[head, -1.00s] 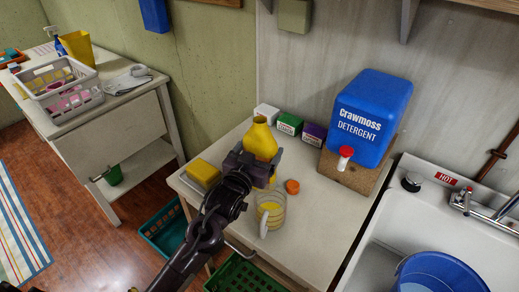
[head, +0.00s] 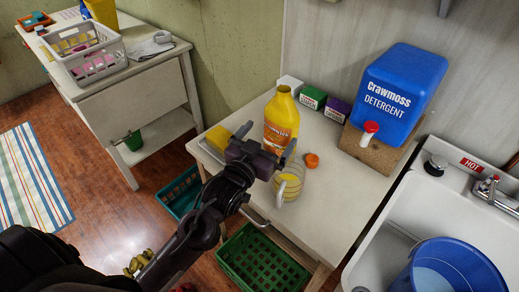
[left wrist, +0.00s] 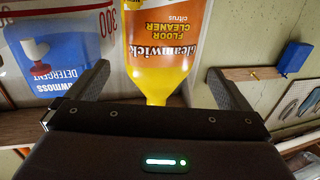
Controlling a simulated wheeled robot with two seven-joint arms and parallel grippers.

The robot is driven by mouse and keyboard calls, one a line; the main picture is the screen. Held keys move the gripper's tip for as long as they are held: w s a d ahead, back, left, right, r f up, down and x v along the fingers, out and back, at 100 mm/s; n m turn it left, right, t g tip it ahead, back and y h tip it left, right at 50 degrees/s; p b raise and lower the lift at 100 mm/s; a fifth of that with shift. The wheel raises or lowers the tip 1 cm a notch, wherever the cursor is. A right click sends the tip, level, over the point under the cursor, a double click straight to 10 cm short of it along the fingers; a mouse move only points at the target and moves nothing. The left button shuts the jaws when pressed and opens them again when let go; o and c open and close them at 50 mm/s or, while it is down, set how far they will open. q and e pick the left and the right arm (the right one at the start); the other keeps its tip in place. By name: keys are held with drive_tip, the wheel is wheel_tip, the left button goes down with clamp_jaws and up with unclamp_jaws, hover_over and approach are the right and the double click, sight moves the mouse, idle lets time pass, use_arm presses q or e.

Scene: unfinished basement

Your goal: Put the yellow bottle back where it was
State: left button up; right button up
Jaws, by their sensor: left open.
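The yellow bottle (head: 281,117), with an orange floor-cleaner label, stands upright on the white table (head: 340,190). Its top looks uncapped. An orange cap (head: 312,160) lies on the table to its right. My left gripper (head: 268,142) is open, on the near side of the bottle, its fingers apart and empty; it hides the bottle's lower part. In the left wrist view, which is upside down, the bottle (left wrist: 165,45) shows between and beyond the open fingers. My right gripper is not in view.
A clear measuring cup (head: 289,184) with yellow liquid stands close right of the gripper. A yellow sponge-like block (head: 219,138) is left. Small boxes (head: 312,98) and a blue detergent container (head: 398,90) stand behind. A sink (head: 410,205) is at right.

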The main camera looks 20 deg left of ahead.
use_arm(q)
drive_tip(key=s, duration=0.4)
drive_tip(key=shift+s+a+b, duration=0.25)
drive_tip(key=shift+b, duration=0.1)
